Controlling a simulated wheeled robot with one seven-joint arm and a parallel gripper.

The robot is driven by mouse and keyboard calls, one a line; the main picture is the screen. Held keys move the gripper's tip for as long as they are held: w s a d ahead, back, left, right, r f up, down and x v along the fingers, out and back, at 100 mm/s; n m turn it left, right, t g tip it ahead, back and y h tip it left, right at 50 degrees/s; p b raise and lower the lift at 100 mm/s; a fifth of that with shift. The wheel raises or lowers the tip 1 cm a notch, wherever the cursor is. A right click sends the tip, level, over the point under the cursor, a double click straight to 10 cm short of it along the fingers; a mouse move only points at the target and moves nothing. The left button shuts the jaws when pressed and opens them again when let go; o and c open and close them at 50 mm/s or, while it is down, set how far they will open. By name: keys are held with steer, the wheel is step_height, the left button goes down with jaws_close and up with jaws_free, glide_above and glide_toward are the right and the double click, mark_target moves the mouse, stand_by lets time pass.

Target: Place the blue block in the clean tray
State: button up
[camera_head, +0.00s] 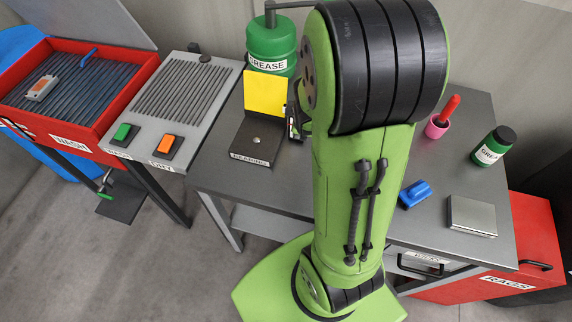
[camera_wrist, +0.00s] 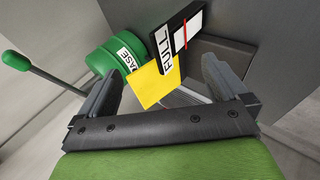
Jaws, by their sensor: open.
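A small blue block (camera_head: 415,194) with a raised top lies on the grey table (camera_head: 440,180), right of my arm in the head view. It is not in the wrist view. I cannot make out a tray marked clean; part of the table is hidden behind my arm. My gripper (camera_wrist: 164,70) is open and empty in the wrist view, its fingers spread wide. Beyond them are a yellow card (camera_wrist: 157,82) and a black FULL sign (camera_wrist: 165,45).
A green grease drum (camera_head: 271,45) stands behind the dark bearing stand (camera_head: 255,140). A red wash basin (camera_head: 110,118) and ribbed grey board (camera_head: 215,80) are left. A silver box (camera_head: 472,215), pink cup (camera_head: 436,128) and grease jar (camera_head: 493,146) stand right.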

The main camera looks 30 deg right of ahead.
steer(key=s+a+r+m+y, duration=0.3)
steer(key=s+a+r+m, duration=0.1)
steer(key=a+r, duration=0.4)
steer(key=s+a+r+m+g, duration=0.1)
steer(key=s+a+m, duration=0.1)
steer(key=s+a, duration=0.2)
steer(key=s+a+r+m+g+y, duration=0.1)
steer(key=s+a+r+m, duration=0.1)
steer(key=s, duration=0.7)
steer(key=shift+a+r+m, duration=0.25)
steer(key=shift+a+m, duration=0.25)
steer(key=shift+a, duration=0.6)
steer(key=shift+s, duration=0.1)
steer(key=shift+c, duration=0.2)
